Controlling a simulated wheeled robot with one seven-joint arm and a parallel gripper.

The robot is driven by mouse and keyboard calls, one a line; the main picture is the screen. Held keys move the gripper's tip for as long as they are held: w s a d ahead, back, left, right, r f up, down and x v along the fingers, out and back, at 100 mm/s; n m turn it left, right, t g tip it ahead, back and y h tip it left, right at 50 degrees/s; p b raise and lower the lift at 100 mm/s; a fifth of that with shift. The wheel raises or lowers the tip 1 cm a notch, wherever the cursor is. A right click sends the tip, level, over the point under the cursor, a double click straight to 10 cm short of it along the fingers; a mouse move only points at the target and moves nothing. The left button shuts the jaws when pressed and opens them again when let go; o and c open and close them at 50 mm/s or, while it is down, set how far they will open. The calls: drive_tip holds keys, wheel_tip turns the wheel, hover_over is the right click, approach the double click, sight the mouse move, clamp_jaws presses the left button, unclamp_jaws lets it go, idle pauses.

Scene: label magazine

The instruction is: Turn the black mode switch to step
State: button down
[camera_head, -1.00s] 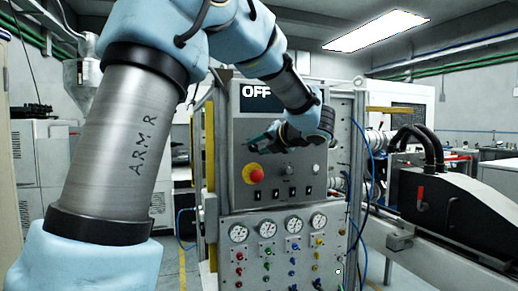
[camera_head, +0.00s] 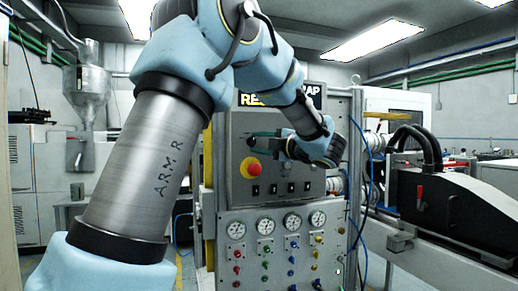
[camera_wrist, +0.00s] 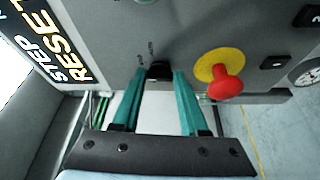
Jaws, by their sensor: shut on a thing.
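The black mode switch (camera_wrist: 159,71) sits on the grey panel in the wrist view, between the tips of my teal fingers. Small panel lettering stands beside it; one word seems to read AUTO and the rest is too small to read. My gripper (camera_wrist: 161,78) is shut on the switch, one finger on each side. In the head view my gripper (camera_head: 263,135) reaches the panel from the right, above the red button. The switch itself cannot be made out clearly there.
A red mushroom button (camera_wrist: 226,84) on a yellow disc sits close to the right finger. A black sign (camera_wrist: 55,45) shows RESET and STEP; my arm partly hides it in the head view. Gauges (camera_head: 264,226) and coloured knobs line the lower panel. Blue hoses hang at the right.

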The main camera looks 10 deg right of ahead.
drive_tip(key=shift+f+m+t+b, duration=0.2)
drive_tip(key=shift+m+b, duration=0.15)
drive_tip(key=shift+m, duration=0.35)
drive_tip(key=shift+f+m+t+b, duration=0.1)
drive_tip(key=shift+m+t+b, duration=0.15)
drive_tip(key=shift+m, duration=0.75)
drive_tip(key=shift+c, duration=2.2)
unclamp_jaws()
drive_tip(key=shift+r, duration=0.1)
drive_tip(key=shift+s, duration=0.1)
drive_tip(key=b+v, duration=0.3)
drive_tip(key=v, duration=0.7)
drive_tip(key=shift+s, duration=0.3)
drive_tip(key=shift+d, duration=0.2)
